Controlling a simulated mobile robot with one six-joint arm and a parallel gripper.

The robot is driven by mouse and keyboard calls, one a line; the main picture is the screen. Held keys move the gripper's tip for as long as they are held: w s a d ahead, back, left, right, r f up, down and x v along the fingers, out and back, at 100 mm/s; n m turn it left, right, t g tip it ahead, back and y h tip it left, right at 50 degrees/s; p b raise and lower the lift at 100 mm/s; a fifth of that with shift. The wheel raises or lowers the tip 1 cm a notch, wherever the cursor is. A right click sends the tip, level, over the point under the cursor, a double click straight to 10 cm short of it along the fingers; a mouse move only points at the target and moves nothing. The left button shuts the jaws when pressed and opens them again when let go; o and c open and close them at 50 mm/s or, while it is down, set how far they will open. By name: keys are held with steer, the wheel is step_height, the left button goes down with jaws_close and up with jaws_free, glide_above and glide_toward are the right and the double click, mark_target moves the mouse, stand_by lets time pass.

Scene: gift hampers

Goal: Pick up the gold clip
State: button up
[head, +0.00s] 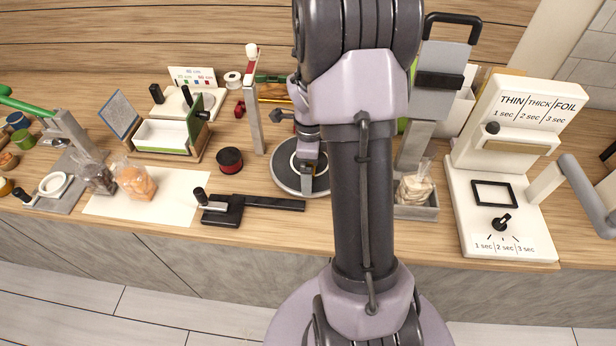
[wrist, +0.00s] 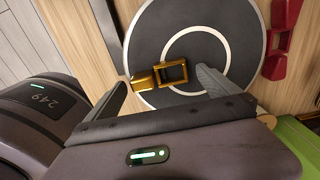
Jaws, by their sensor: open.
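The gold clip (wrist: 174,71), a small open frame with a solid block at one end, lies on a dark round plate with a white ring (wrist: 235,22). In the wrist view my gripper (wrist: 162,82) is open, with one finger on each side of the clip and nothing held. I cannot tell whether a finger touches the clip. In the head view my gripper (head: 308,166) points down over the same round plate (head: 283,182). The clip is hidden there behind my gripper and arm.
A red clip-like piece (wrist: 284,38) lies beside the plate's edge in the wrist view, with a green surface (wrist: 298,140) near it. In the head view a grey post (head: 253,118) and a dark red spool (head: 230,160) stand left of the plate. A white sealer (head: 500,205) stands right.

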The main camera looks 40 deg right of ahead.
steer(key=shift+f, duration=0.45)
steer(key=shift+r, duration=0.1)
steer(key=c, duration=1.4)
